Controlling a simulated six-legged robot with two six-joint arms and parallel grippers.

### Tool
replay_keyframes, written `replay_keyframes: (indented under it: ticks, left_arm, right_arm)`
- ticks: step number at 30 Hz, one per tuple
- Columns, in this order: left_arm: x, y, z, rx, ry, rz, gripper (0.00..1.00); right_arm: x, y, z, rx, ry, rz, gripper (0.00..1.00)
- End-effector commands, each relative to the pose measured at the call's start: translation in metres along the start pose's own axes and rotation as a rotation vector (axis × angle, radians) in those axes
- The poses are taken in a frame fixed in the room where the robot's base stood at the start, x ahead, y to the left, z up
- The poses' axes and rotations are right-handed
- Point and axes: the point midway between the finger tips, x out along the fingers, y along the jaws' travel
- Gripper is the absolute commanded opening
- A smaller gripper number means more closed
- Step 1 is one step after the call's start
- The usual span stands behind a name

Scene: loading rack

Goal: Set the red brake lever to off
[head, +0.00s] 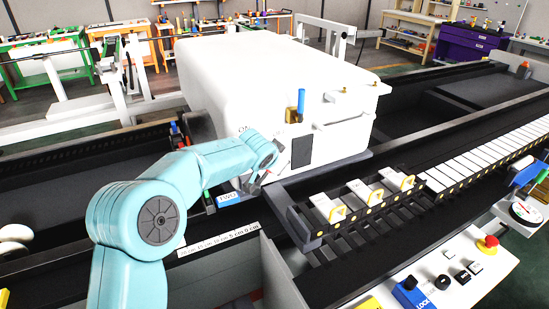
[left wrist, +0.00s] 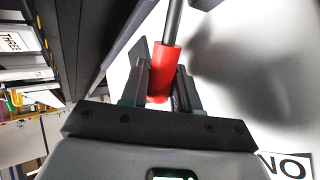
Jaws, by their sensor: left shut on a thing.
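The red brake lever shows in the left wrist view as a red cylindrical grip (left wrist: 164,72) on a grey rod. My left gripper (left wrist: 165,90) has its two fingers on either side of the red grip and is shut on it. In the head view my left gripper (head: 266,172) is at the near side of the white machine body, low down; the lever is not clearly visible there. A white label (left wrist: 284,166) with black letters, partly cut off, shows at the lower right of the left wrist view. My right gripper is not in view.
The large white housing (head: 270,75) stands just behind my gripper. A blue label (head: 228,198) and a ruler strip (head: 218,242) lie nearby. A rack with white blocks (head: 365,192) is to the right. A control panel with a red button (head: 487,243) is at the lower right.

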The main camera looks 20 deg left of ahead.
Motion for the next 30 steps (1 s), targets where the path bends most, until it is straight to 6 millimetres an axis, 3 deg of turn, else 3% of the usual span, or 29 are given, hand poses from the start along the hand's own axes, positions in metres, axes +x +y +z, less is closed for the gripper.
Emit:
replay_keyframes:
  ticks: [11, 12, 13, 14, 24, 30]
  left_arm:
    - [0.001, -0.002, -0.003, 0.002, -0.003, -0.002, 0.0]
    - [0.001, -0.002, -0.003, 0.002, -0.003, -0.002, 0.37]
    - [0.002, -0.002, -0.003, 0.002, -0.003, -0.002, 0.47]
    - [0.002, -0.002, -0.003, 0.002, -0.003, -0.002, 0.5]
    - [-0.002, -0.001, -0.002, 0.003, -0.004, -0.001, 0.5]
    - [-0.036, 0.0, -0.001, 0.003, 0.0, -0.003, 0.5]
  right_arm:
    - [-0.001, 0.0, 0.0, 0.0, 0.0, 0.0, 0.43]
    - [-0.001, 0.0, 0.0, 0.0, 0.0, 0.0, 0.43]
    - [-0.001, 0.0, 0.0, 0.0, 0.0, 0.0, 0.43]
    - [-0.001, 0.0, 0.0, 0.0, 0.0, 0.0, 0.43]
    - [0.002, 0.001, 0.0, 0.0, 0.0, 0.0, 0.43]
    - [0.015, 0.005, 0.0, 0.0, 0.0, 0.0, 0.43]
